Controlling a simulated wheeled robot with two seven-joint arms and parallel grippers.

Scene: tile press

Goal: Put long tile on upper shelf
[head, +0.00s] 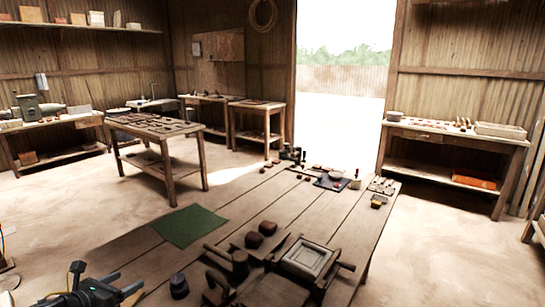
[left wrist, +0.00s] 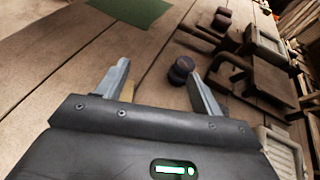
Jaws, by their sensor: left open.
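My left gripper (head: 95,275) is low at the left, over or beside the near edge of the wooden workbench (head: 240,215). In the left wrist view the gripper (left wrist: 160,85) has its two fingers well apart, with bare planks between them. A small tan piece shows beside the left finger; I cannot tell what it is. I cannot pick out a long tile with certainty. A wall shelf (head: 120,29) with several small blocks runs along the upper left. My right gripper is not in view.
A tile press with a square frame (head: 308,260) stands on the near workbench, with dark round pots (left wrist: 180,70) and reddish lumps (head: 260,233) near it. A green mat (head: 190,226) lies flat on the bench. Other tables (head: 160,130) stand behind. The floor between is clear.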

